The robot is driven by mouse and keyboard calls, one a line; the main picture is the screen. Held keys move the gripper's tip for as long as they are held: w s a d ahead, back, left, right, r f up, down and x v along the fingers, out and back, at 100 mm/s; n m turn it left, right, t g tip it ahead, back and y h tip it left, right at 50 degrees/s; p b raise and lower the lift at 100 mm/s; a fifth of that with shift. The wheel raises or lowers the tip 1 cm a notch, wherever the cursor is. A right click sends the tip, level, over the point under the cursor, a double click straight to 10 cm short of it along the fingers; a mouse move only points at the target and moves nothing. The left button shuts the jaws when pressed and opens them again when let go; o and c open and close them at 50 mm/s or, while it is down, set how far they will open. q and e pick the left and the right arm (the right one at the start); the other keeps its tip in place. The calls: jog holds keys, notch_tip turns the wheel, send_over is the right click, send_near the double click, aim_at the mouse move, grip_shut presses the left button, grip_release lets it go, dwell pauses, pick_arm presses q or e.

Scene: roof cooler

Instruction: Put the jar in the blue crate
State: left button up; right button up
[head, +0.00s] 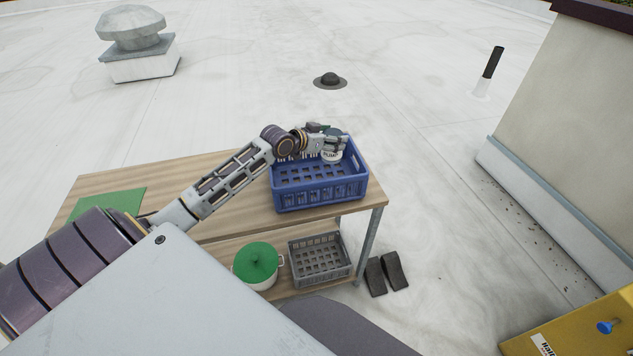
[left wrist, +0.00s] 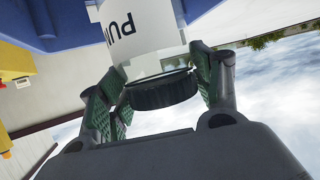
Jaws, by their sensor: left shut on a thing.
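The jar (head: 331,155) is white with dark lettering and sits at the far right part of the blue crate (head: 320,195), seen in the head view. My left gripper (head: 328,140) reaches over the crate and is shut on the jar. In the left wrist view the jar (left wrist: 145,35) has a dark ribbed lid and lies between the green-padded fingers (left wrist: 160,88). Blue crate wall (left wrist: 75,25) shows behind it. I cannot tell whether the jar touches the crate floor. My right gripper is not in view.
The crate stands at the right end of a wooden table (head: 235,220). A green mat (head: 105,204) lies at its left. A pot with a green lid (head: 256,263) and a grey crate (head: 321,262) are on the lower shelf. Dark wedges (head: 386,273) lie on the roof.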

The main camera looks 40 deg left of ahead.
aim_at(325, 161)
pick_arm(q)
jog(key=shift+r, duration=0.1)
jog(key=shift+f, duration=0.2)
notch_tip(325, 161, down, 5)
jog(key=shift+f, duration=0.45)
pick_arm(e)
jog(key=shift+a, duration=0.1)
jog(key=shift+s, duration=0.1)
pick_arm(q)
jog(key=shift+f, duration=1.85)
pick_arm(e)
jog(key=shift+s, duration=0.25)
